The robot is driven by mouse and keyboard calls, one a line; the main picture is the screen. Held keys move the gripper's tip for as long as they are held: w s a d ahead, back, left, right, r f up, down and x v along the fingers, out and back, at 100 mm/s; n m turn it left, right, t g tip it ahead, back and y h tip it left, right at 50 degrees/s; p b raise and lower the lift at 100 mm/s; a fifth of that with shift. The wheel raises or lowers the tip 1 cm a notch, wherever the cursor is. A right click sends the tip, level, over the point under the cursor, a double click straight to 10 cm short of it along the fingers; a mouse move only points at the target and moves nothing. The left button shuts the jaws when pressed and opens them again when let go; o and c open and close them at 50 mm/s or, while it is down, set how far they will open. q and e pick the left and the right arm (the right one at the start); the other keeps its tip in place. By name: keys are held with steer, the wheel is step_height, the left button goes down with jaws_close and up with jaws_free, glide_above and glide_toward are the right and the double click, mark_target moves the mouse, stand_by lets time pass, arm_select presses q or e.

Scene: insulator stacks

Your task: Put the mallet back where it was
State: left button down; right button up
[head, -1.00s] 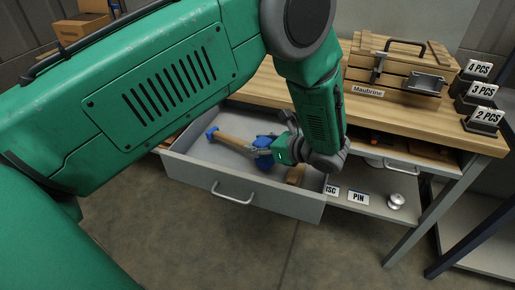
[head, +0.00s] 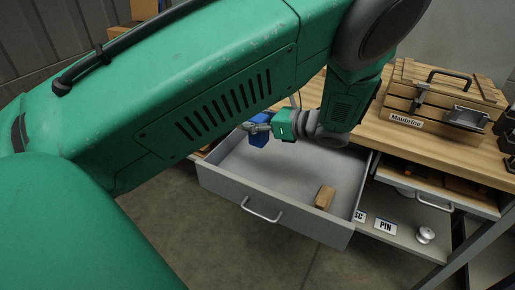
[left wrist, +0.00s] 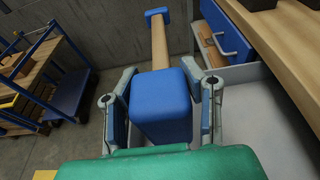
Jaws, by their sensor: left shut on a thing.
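The mallet (left wrist: 160,105) has a blue head, a wooden handle and a blue end cap. In the left wrist view its head is between the two fingers of my left gripper (left wrist: 162,100), and the handle points away toward the top. In the head view the blue mallet head (head: 259,134) shows above the back left of the open grey drawer (head: 292,172), with my left gripper (head: 262,128) shut on it. My arm hides the handle there. My right gripper is in neither view.
A wooden block (head: 325,197) lies in the drawer. The workbench top (head: 400,140) bears a wooden case (head: 440,100) labelled Maubrine. Below are a PIN label (head: 385,226) and a metal knob-like part (head: 426,235). A blue drawer front (left wrist: 226,28) shows in the left wrist view.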

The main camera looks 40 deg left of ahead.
mark_target(254, 139)
arm_select(q)
step_height(254, 139, down, 5)
steer(key=b, duration=0.3)
steer(key=shift+d+b, duration=0.1)
steer(key=shift+b, duration=0.3)
steer(key=shift+d+f+b, duration=0.15)
steer(key=shift+f+b, duration=0.3)
step_height(254, 139, down, 3)
steer(key=b, duration=0.3)
steer(key=shift+f, duration=0.2)
steer(key=c, duration=1)
jaws_free()
steer(key=shift+r, duration=0.1)
